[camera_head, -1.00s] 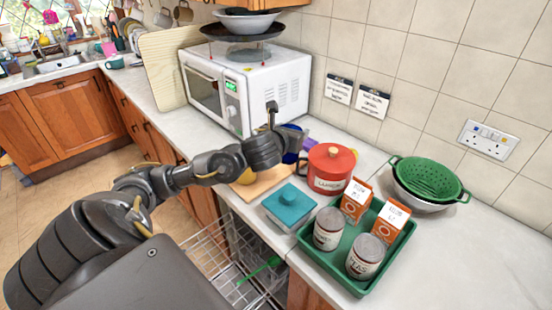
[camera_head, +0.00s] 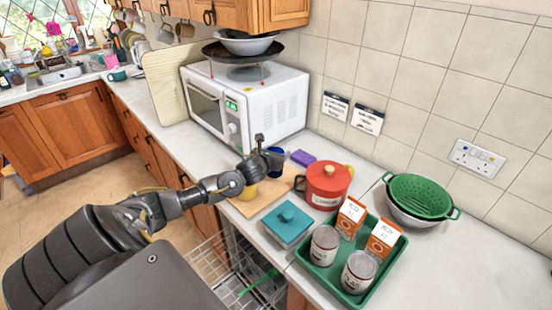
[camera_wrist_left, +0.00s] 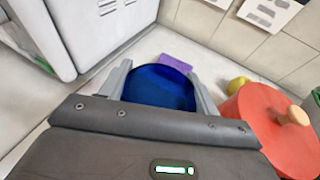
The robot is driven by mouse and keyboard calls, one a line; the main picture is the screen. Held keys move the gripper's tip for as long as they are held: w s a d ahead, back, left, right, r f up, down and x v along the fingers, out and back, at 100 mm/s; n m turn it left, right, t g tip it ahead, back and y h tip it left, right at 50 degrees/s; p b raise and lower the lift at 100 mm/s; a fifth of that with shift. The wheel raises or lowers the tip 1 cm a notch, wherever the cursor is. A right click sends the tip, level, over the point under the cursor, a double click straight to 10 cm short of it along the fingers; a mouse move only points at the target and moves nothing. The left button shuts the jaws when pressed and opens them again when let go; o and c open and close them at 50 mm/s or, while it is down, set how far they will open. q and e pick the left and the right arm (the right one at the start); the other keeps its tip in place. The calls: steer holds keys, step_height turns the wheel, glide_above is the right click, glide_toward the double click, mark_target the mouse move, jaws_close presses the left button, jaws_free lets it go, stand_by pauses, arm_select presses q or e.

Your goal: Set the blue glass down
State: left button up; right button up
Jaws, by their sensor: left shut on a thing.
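The blue glass (camera_head: 276,156) is dark blue and mostly hidden behind my left gripper (camera_head: 266,160) in the head view. In the left wrist view the glass (camera_wrist_left: 160,88) sits between the two grey fingers of the left gripper (camera_wrist_left: 157,84), which is shut on it. It is over the white worktop (camera_wrist_left: 160,50), in front of the microwave and left of the red pot. I cannot tell whether its base touches the worktop. My right gripper is not in view.
A purple sponge (camera_head: 303,157) lies just beyond the glass. The white microwave (camera_head: 245,105) stands behind.

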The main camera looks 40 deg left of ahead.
arm_select(q)
step_height(320, 180, down, 2)
steer(key=shift+f+p, duration=0.1)
steer(key=shift+p, duration=0.75)
steer(key=shift+f, duration=0.45)
steer(key=shift+f, duration=0.1)
steer(key=o, duration=1.5)
steer(key=shift+o, duration=0.2)
